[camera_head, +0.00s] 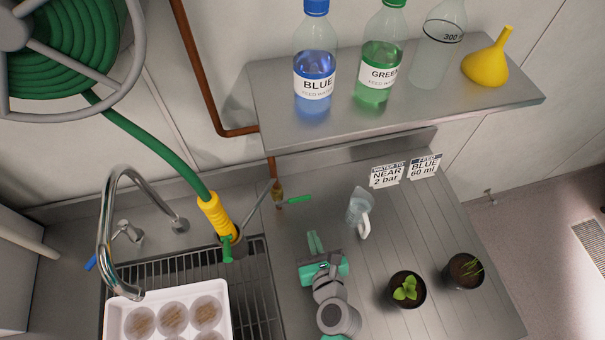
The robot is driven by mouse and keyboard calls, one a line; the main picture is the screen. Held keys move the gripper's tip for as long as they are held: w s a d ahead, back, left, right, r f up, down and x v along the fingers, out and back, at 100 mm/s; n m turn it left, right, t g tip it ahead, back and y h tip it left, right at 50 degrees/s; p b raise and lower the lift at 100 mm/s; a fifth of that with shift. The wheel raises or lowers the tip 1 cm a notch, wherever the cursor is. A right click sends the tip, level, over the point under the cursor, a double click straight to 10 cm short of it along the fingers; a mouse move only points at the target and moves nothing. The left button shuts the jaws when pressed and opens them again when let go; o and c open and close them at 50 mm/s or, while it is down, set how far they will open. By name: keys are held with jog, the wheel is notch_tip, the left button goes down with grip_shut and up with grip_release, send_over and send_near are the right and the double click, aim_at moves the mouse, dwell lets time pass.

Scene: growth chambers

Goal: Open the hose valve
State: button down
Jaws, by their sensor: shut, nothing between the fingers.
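A small brass valve (277,189) sits at the lower end of the copper pipe, behind the steel worktop. Its green lever (299,199) sticks out to the right, across the line of the pipe. My gripper (315,241) is below and slightly right of the lever in the picture, over the worktop. Its two green fingers are together, with nothing between them, and point toward the back wall. A clear gap shows between the fingertips and the lever. The green hose (160,150) runs from the reel to a yellow nozzle (216,213) over the sink's edge.
A shelf (400,108) with bottles overhangs the back. The curved tap (104,220) and a white tray (222,290) are left. Worktop between gripper and lever looks clear.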

aim_at(305, 223)
jog(key=shift+s+f, duration=0.1)
jog(key=shift+f, duration=0.1)
jog(key=shift+s, duration=0.25)
jog(key=b+x, duration=0.3)
jog(key=x, duration=0.6)
jog(key=shift+w+f, duration=0.15)
jog(key=r, duration=0.1)
jog(key=w+r+p, duration=0.1)
jog(key=shift+a+r, duration=0.1)
jog(key=shift+r, duration=0.2)
jog(key=shift+s+r+p, duration=0.1)
jog(key=shift+r+p, duration=0.35)
jog(key=shift+r, duration=0.3)
